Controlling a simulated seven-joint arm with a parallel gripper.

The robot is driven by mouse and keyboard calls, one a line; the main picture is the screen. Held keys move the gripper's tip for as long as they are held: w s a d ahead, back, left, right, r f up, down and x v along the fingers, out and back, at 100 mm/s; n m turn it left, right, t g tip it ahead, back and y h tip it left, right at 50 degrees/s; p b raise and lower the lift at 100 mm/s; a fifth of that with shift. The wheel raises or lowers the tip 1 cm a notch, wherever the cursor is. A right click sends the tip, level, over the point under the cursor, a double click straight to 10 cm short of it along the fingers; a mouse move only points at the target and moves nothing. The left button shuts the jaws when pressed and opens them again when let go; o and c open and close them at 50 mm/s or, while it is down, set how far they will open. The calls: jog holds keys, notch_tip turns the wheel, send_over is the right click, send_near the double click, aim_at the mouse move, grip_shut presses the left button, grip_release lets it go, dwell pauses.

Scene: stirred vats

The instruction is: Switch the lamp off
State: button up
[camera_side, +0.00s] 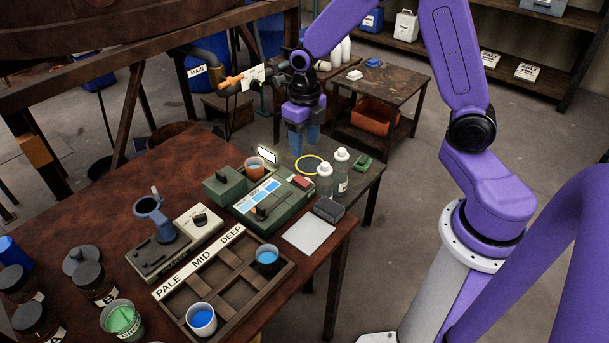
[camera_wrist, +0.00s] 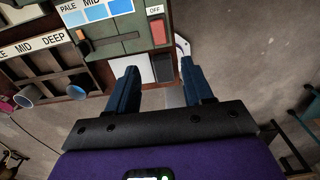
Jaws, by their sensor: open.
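The green instrument box (camera_side: 272,201) stands on the brown table and carries pale-to-deep blue swatches. A small lamp panel (camera_side: 268,154) at its back glows white. A red switch (camera_side: 301,181) sits at the box's right end. In the wrist view the red switch (camera_wrist: 157,32) shows beside a white label reading OFF (camera_wrist: 155,11). My gripper (camera_side: 303,148) hangs fingers-down behind the box, apart from it. Its blue fingers are spread and empty; in the wrist view the gripper (camera_wrist: 158,68) has the switch beyond its fingertips.
Two white-capped bottles (camera_side: 325,181) and a yellow ring (camera_side: 309,164) are near the gripper. A dark grey block (camera_side: 329,209) and white sheet (camera_side: 308,234) lie right of the box. A wooden rack (camera_side: 222,279) holds cups.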

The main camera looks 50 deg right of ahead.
aim_at(305, 182)
notch_tip(305, 182, down, 11)
jog(key=shift+f, duration=0.1)
dwell(0.4)
jog(key=shift+c, duration=0.3)
